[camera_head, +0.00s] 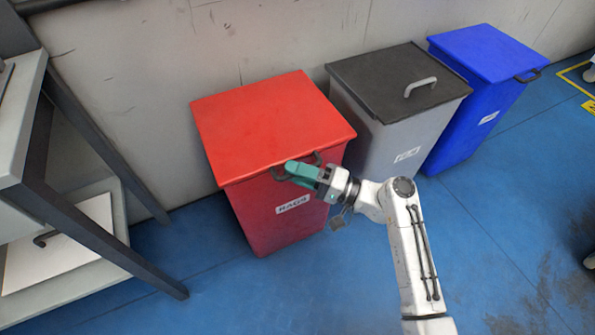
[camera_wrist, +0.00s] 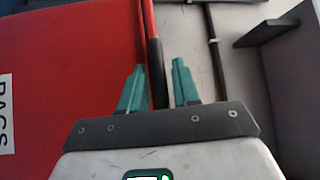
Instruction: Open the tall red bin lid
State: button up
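The tall red bin (camera_head: 268,212) stands against the wall with a "RAGS" label on its front. Its red lid (camera_head: 265,118) lies flat and shut on top. A dark handle (camera_head: 277,175) sits at the lid's front edge. My gripper (camera_head: 291,169), with teal fingers, is at this handle and hides part of it. In the wrist view my gripper (camera_wrist: 158,66) has its fingers apart, with the dark handle (camera_wrist: 156,72) between them. Gaps show on both sides, so the fingers do not look closed on it. The bin's red front (camera_wrist: 65,70) fills the left.
A grey bin with a black lid (camera_head: 395,80) and a blue bin (camera_head: 480,55) stand to the right. A grey shelf frame (camera_head: 85,235) stands at the left, near the red bin. The blue floor (camera_head: 270,300) in front is clear.

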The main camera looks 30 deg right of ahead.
grip_shut()
dwell(0.4)
